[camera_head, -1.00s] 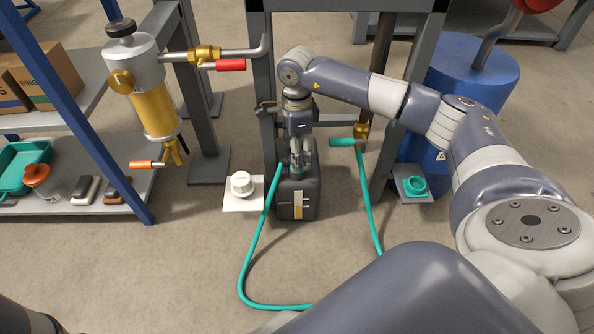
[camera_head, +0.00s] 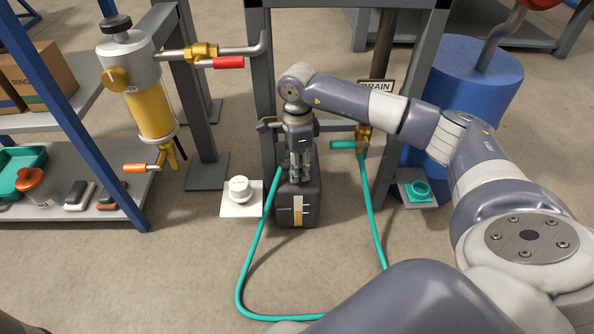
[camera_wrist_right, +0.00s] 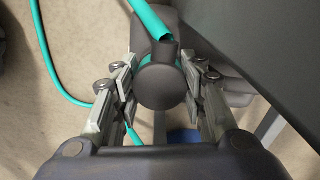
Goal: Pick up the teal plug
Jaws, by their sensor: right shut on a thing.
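My right gripper (camera_head: 300,180) points straight down over the top of a dark grey canister (camera_head: 297,212) on the floor. In the right wrist view, its fingers (camera_wrist_right: 161,88) are shut on a dark round-headed piece (camera_wrist_right: 162,85). A teal edge shows just behind that head; it seems to be the teal plug, mostly hidden by its head and the fingers. Whether it still sits in the canister cannot be told. A teal ring-shaped piece (camera_head: 417,190) lies on a grey plate at the right. My left gripper is not in view.
A teal hose (camera_head: 250,262) loops over the floor beside the canister, up to a brass valve (camera_head: 362,138). A white cap (camera_head: 240,189) stands on a white plate at the left. A blue drum (camera_head: 462,100) and grey frame posts stand close by.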

